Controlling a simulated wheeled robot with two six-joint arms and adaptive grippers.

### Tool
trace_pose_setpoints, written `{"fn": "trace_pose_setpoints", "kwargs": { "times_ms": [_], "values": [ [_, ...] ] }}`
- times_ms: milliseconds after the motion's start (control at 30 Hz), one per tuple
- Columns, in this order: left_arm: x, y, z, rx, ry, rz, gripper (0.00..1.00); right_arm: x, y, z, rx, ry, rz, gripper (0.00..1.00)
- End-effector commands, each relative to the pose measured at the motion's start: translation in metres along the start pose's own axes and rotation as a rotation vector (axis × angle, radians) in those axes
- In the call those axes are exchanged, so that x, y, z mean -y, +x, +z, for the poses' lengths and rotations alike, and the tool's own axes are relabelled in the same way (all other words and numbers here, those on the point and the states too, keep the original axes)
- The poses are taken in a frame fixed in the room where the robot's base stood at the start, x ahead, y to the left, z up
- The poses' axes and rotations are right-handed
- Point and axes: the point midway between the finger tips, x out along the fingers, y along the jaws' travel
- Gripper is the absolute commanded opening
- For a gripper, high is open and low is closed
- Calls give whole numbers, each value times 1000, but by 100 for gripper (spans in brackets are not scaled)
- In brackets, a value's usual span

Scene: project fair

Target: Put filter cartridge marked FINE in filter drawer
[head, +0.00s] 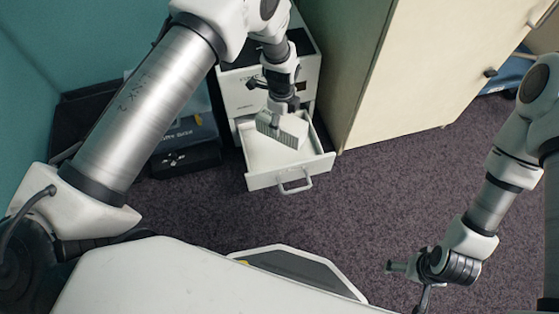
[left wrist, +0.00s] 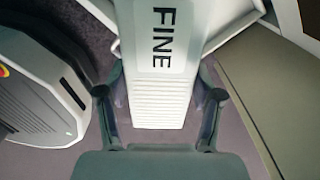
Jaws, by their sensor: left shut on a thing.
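The filter cartridge (left wrist: 160,50), a pale block with FINE in dark letters and a ribbed lower face, sits between the fingers of my left gripper (left wrist: 161,106). In the head view, the left gripper (head: 281,108) points down and is shut on the cartridge (head: 283,131), which shows as a grey ribbed block. The cartridge is over the pulled-out white filter drawer (head: 262,182); I cannot tell whether it touches the drawer floor. My right gripper (head: 408,282) is low at the right, its fingers apart, with nothing seen in it.
The drawer slides out of a white cabinet (head: 238,94) with a loop handle (head: 295,182) on its front. A beige cupboard (head: 420,70) stands close at the right. Dark boxes (head: 186,160) lie on the floor at the left. The carpet (head: 390,185) in front is clear.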

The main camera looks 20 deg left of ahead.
Motion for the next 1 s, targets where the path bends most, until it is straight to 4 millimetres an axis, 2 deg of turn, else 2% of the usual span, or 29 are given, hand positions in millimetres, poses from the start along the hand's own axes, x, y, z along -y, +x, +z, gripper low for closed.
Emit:
{"fn": "trace_pose_setpoints", "kwargs": {
  "times_ms": [33,100,200,300,400,867,967,1000],
  "values": [
    [9,48,2,0,133,-3,26,0,51,0,0,0,0,96],
    [19,71,6,0,335,-4,26,-1,79,0,0,0,0,96],
    [30,94,11,0,568,-3,26,-1,108,0,0,-1,0,96],
    [36,103,15,0,712,-3,26,-1,120,0,0,-1,0,96],
    [38,110,16,-1,773,0,26,-1,126,0,0,-1,0,96],
    [38,196,16,-2,778,0,26,-1,173,0,0,0,0,96],
    [38,202,16,-1,778,-2,26,-1,175,0,-1,1,0,96],
    [38,201,16,-1,778,-2,20,-1,173,0,-1,2,0,96]
  ]
}}
